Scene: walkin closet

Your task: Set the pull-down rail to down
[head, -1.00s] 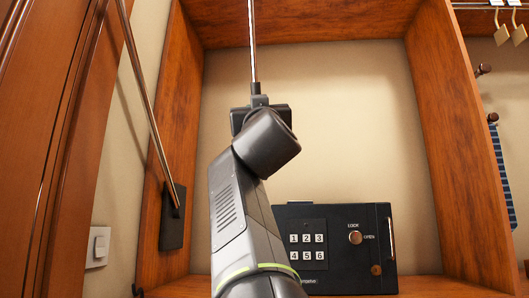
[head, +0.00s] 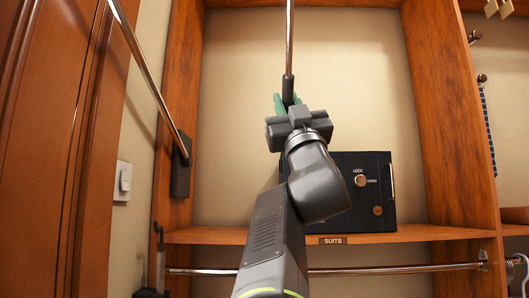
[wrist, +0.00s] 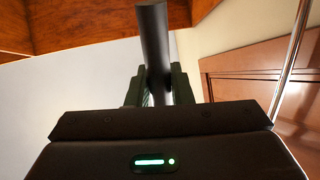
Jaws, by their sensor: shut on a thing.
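The pull-down rail shows as a chrome side arm (head: 147,78) slanting up from a black bracket (head: 181,168) on the left cabinet wall. A chrome pull rod (head: 290,40) hangs in the middle and ends in a dark handle (head: 288,90). The rail's top bar is out of view. My gripper (head: 287,103) is shut on this handle, a green finger on each side. The wrist view shows the dark handle (wrist: 154,45) upright between the fingers.
A black safe (head: 345,190) stands on the shelf behind my gripper, partly hidden by my arm. A shelf labelled SUITS (head: 333,240) lies below it, with a chrome hanging rail (head: 400,268) underneath. A wooden door (head: 45,120) is at the left.

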